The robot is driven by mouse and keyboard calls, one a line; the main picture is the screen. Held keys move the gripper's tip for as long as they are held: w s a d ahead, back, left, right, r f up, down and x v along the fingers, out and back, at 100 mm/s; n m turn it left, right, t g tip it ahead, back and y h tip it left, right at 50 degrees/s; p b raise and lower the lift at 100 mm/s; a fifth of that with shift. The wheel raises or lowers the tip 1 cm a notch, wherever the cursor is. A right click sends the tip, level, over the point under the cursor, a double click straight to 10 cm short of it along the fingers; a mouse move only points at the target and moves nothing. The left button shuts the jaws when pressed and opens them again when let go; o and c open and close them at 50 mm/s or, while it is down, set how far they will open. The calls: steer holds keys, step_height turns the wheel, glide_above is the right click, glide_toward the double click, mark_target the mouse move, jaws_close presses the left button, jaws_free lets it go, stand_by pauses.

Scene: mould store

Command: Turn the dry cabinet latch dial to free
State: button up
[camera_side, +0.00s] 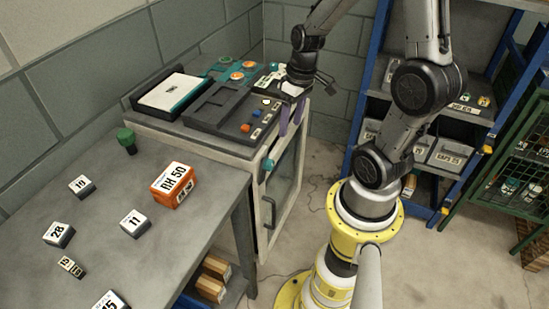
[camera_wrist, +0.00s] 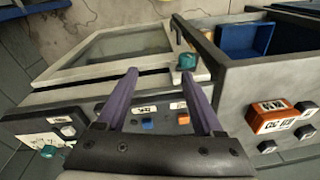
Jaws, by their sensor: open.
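The dry cabinet (camera_side: 205,139) stands by the wall, with a pale-framed glass door on its front. A teal latch dial (camera_side: 268,164) sits on the door frame's upper left. In the wrist view the teal dial (camera_wrist: 186,61) is just beyond the right fingertip; its exact setting is too small to read. My gripper (camera_side: 290,124) points down with two purple fingers at the cabinet's front upper edge, above and right of the dial. In the wrist view my gripper (camera_wrist: 157,75) is open, with nothing between its fingers and the dial apart from them.
The cabinet top carries a dark panel with orange, blue and white buttons (camera_side: 245,127) and a white-topped tray. A blue shelf rack (camera_side: 363,95) stands behind my arm.

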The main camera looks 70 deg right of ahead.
mark_target(273, 165)
steer(key=s+a+r+n+t+h, duration=0.2)
steer(key=s+a+n+t, duration=0.1)
steer(key=a, duration=0.4)
steer(key=shift+a+x, duration=0.15)
steer(key=shift+x, duration=3.2)
steer(key=shift+a+x, duration=0.15)
steer(key=shift+x, duration=3.2)
steer(key=shift+w, duration=0.1)
jaws_close()
